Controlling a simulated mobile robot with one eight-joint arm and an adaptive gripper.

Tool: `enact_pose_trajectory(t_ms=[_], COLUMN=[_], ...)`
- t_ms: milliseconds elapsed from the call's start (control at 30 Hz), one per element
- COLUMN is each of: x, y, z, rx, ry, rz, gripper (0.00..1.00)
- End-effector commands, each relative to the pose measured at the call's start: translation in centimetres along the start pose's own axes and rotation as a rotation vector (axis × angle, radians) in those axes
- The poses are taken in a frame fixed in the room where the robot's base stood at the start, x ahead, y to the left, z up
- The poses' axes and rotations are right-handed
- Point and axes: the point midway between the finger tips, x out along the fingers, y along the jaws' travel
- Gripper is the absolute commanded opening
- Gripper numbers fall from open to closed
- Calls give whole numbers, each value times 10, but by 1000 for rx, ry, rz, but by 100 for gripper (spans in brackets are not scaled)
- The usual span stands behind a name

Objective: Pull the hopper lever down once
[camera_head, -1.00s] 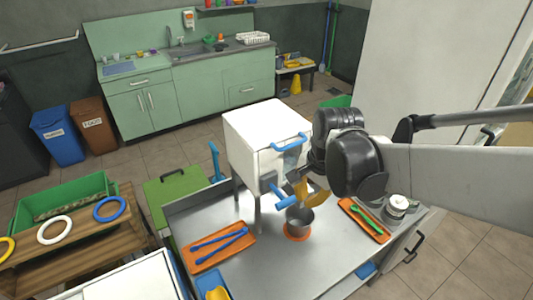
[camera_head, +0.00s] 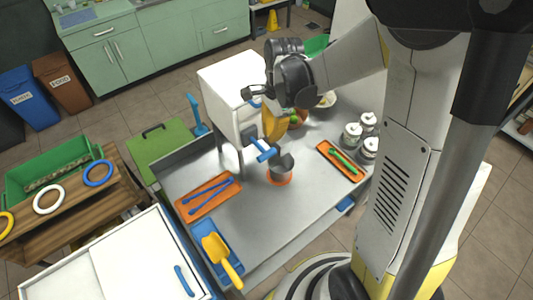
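The white press box (camera_head: 222,98) stands on legs on the metal table. A blue loop handle (camera_head: 255,104) on its upper front is mostly hidden by my gripper. My dark gripper (camera_head: 247,93) is at the box's upper front edge, beside or over this handle; contact and finger opening cannot be made out. A second blue handle (camera_head: 264,153) sticks out low at the front, above a metal cup (camera_head: 281,168) on an orange coaster. An upright blue lever (camera_head: 196,114) stands at the left behind the box. I cannot tell which is the hopper lever.
A yellow part (camera_head: 273,123) hangs beside the box's front. Orange trays (camera_head: 226,200) and (camera_head: 326,150), a blue tray (camera_head: 205,236) with a yellow scoop, and several jars (camera_head: 352,135) are on the table (camera_head: 268,216). The front middle of the table is clear.

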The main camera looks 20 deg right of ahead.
Motion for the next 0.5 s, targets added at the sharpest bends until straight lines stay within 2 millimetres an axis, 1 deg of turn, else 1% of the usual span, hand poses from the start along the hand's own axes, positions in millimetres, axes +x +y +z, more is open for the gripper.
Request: enact_pose_trajectory(t_ms=[167, 500], x=[14, 56], y=[0, 0], z=[0, 0], rx=[-1, -2], ry=[0, 0], rz=[0, 0], gripper=[0, 0])
